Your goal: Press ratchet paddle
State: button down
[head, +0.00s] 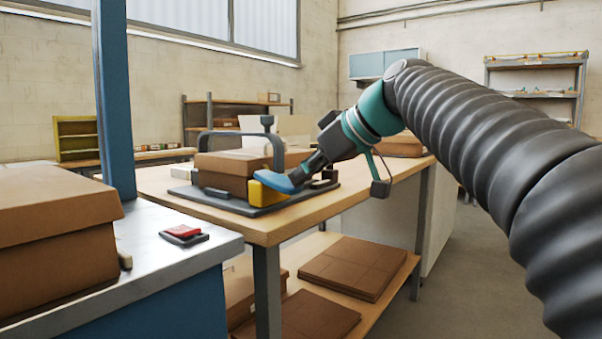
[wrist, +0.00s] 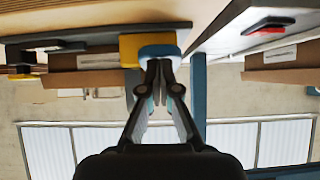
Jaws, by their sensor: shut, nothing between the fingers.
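A blue paddle (head: 274,181) sits at a yellow block (head: 268,195) on the front edge of a dark base plate (head: 210,202) on the wooden bench. In the wrist view, which is upside down, the blue paddle (wrist: 160,51) lies right at my fingertips, beside the yellow block (wrist: 130,49). My gripper (head: 303,174) is shut and empty, pointing down and left in the head view, with its tips at the paddle. They appear to touch it, but the exact contact is hidden. The closed fingertips (wrist: 160,68) also show in the wrist view.
A cardboard box (head: 225,172) sits on the plate, with a dark upright clamp frame (head: 277,150) beside it. A blue post (head: 113,95) and a metal-topped table (head: 212,246) with a red switch (head: 184,231) stand to the left. Flat cardboard (head: 352,266) lies on the lower shelf.

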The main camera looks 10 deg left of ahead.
jog(key=p+v, duration=0.1)
jog(key=v, duration=1.1)
jog(key=shift+s+p, duration=0.2)
jog(key=shift+p, duration=0.2)
jog(key=shift+d+f, duration=0.1)
dwell(1.0)
